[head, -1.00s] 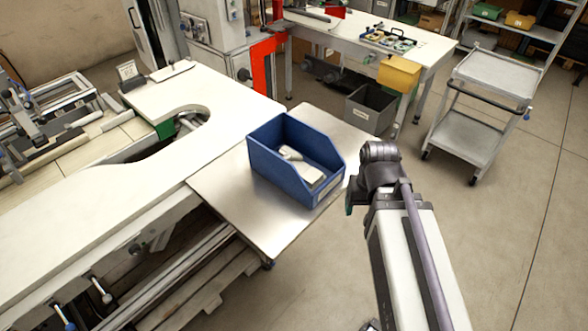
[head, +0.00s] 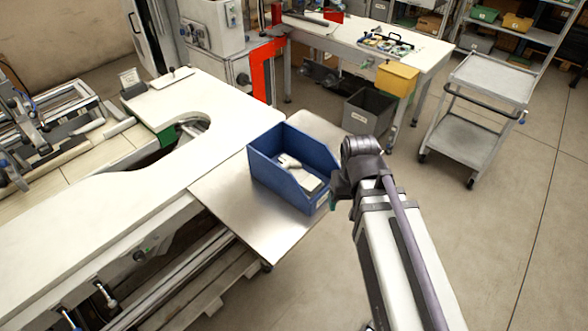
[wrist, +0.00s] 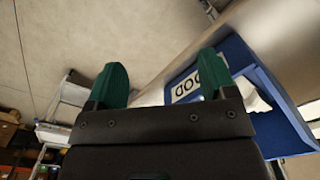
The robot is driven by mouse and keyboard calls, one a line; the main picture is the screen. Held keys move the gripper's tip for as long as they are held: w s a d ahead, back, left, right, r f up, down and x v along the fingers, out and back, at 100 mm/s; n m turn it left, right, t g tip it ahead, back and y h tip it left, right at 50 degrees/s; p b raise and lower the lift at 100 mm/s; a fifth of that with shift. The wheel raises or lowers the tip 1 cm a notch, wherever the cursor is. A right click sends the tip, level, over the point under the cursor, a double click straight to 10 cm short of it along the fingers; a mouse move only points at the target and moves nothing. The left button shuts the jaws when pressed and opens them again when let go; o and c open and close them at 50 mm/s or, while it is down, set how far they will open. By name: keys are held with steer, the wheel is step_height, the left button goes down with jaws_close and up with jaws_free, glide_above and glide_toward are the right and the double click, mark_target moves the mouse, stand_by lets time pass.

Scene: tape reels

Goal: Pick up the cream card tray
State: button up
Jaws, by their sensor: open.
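A blue open bin (head: 275,178) stands on a metal side table. Inside it lie small pale pieces (head: 303,180), one of them blocky; I cannot tell whether one is the cream card tray. The bin also shows at the right of the wrist view (wrist: 290,142), with a lettered label (wrist: 187,87) on its front and a pale piece inside. My gripper shows its two green fingers apart and empty in the wrist view (wrist: 162,80), the right finger overlapping the bin's label. In the head view my wrist is beside the bin's right end, and the fingers are mostly hidden.
The metal side table (head: 225,215) has bare room left of and in front of the bin. A white worktop (head: 70,215) lies to the left. Behind stand a grey crate (head: 368,112), a yellow box (head: 397,78) and a grey trolley (head: 490,80). Open floor lies right.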

mark_target(310, 182)
steer(key=w+a+r+n+p, duration=0.25)
steer(key=w+a+n, duration=0.25)
steer(key=n, duration=0.5)
steer(key=w+a+r+n+p, duration=0.2)
steer(key=w+a+r+n, duration=0.2)
steer(key=n, duration=0.6)
steer(key=f+n+b, duration=0.2)
steer(key=f+b, duration=0.1)
steer(key=b, duration=0.1)
steer(key=f+n+b, duration=0.2)
steer(key=f+b, duration=0.2)
steer(key=w+f+n+b, duration=0.1)
steer(key=f+n+b, duration=0.1)
steer(key=f+b, duration=0.1)
steer(key=shift+f+n+b, duration=0.4)
steer(key=shift+f, duration=0.15)
steer(key=shift+s+r, duration=0.1)
steer(key=shift+r, duration=0.15)
steer(key=c, duration=1.1)
steer(key=shift+p, duration=0.3)
